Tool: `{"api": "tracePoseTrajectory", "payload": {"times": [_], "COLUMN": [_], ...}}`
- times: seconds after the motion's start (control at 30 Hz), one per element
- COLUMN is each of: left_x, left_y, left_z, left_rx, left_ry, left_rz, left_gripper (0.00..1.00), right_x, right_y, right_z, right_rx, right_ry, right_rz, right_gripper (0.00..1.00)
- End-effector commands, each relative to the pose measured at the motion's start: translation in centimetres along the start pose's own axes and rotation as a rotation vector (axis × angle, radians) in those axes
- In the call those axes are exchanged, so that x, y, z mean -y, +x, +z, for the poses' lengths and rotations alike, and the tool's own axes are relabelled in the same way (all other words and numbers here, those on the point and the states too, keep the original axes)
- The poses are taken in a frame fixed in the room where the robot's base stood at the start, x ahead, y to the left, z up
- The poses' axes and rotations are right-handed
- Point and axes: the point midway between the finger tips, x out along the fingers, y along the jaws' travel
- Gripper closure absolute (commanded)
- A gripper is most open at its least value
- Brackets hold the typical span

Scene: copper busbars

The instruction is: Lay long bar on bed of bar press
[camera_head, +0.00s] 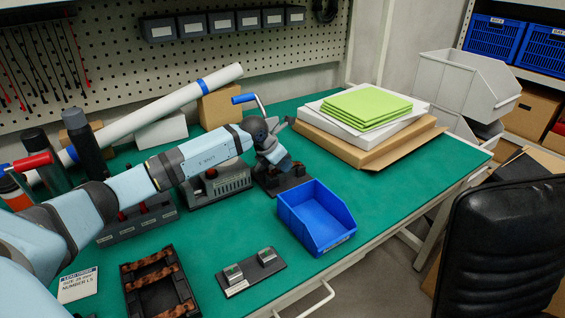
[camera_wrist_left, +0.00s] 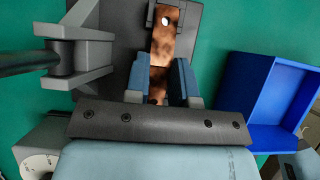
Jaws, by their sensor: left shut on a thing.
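The bar press (camera_head: 268,184) stands mid-bench, a dark base with a crank lever ending in a blue handle (camera_head: 243,99). My left gripper (camera_head: 282,164) is over its bed. In the left wrist view the fingers (camera_wrist_left: 162,76) are shut on the long bar (camera_wrist_left: 165,44), a mottled copper strip with a hole near its far end. The bar lies over the dark press base (camera_wrist_left: 191,18), beside the lever bracket (camera_wrist_left: 82,58). I cannot tell whether it touches the bed. In the head view the gripper and arm hide the bar. My right gripper is not in view.
A blue bin (camera_head: 308,220) stands right of the press, and a grey device (camera_head: 215,187) left of it. In front are a dark rack with copper pieces (camera_head: 157,282) and a plate with two metal blocks (camera_head: 250,271). Green sheets (camera_head: 366,105) are stacked behind.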

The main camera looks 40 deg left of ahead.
Motion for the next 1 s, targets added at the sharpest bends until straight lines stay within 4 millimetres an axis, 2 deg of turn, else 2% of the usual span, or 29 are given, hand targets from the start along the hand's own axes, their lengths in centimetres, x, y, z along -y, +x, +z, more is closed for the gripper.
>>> {"api": "tracePoseTrajectory", "payload": {"times": [0.43,0.47,0.57,0.6,1.0], "left_x": [-0.01,-0.01,-0.01,-0.01,0.00], "left_y": [0.31,0.31,0.31,0.31,0.33], "left_z": [-0.21,-0.21,-0.21,-0.21,-0.23], "left_rx": [0.000,0.000,0.000,0.000,-0.001], "left_ry": [0.000,0.000,0.000,0.000,0.000], "left_rz": [0.000,0.000,0.000,0.000,0.000], "left_gripper": [1.00,0.75,0.52,0.47,0.47], "right_x": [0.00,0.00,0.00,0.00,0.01], "right_y": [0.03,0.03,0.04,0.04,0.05], "right_z": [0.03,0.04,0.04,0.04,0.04], "right_rx": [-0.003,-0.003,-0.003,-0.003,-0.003], "right_ry": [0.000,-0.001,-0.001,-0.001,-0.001], "right_rz": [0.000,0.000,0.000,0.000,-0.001], "right_gripper": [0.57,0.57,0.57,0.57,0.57]}}
